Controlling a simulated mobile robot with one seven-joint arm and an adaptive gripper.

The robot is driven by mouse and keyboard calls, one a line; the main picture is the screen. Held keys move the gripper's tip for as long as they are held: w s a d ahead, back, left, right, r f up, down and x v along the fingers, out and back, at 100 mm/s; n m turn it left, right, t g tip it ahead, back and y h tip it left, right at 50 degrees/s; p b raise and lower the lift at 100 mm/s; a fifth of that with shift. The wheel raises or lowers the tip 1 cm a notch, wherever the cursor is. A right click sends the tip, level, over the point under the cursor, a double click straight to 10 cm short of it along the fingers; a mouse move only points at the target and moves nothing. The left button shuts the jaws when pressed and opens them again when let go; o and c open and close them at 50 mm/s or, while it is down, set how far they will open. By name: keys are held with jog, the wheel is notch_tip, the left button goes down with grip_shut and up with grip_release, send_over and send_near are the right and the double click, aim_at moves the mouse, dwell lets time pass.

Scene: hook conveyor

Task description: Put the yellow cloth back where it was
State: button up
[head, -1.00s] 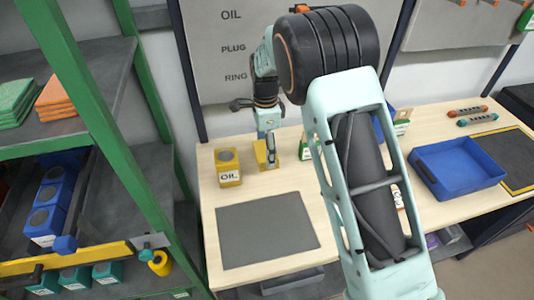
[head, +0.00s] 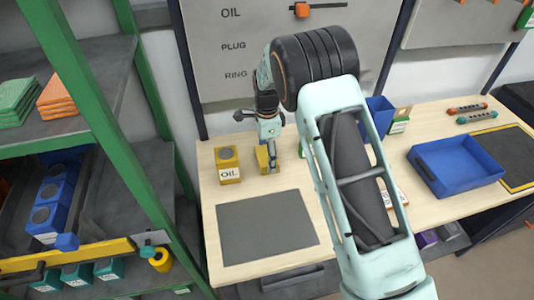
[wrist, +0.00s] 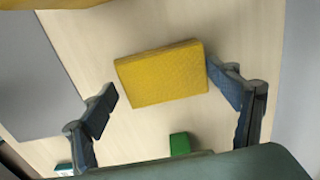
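The yellow cloth (head: 262,159), a thick folded block, is at the back left of the wooden table, beside the yellow OIL container. In the wrist view the cloth (wrist: 162,73) lies whole in front of my gripper. My gripper (wrist: 168,92) is open, its two dark fingers spread to either side of the cloth. The right fingertip is close to the cloth's right edge; I cannot tell if it touches. A gap shows on the left. In the head view my gripper (head: 269,155) points down at the cloth and partly covers it.
The yellow OIL container (head: 228,166) stands left of the cloth. A green object (wrist: 180,144) is close by in the wrist view. A grey mat (head: 267,228) lies in front, clear. A blue tray (head: 458,181) is at right. A green-framed shelf (head: 75,85) with folded green and orange cloths stands left.

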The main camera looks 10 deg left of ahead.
aim_at(267, 156)
jog(key=o, duration=0.3)
jog(key=shift+r, duration=0.15)
notch_tip(267, 156, up, 12)
jog(key=b, duration=0.1)
dwell(0.3)
jog(key=shift+w+r, duration=0.1)
jog(key=shift+r, duration=0.05)
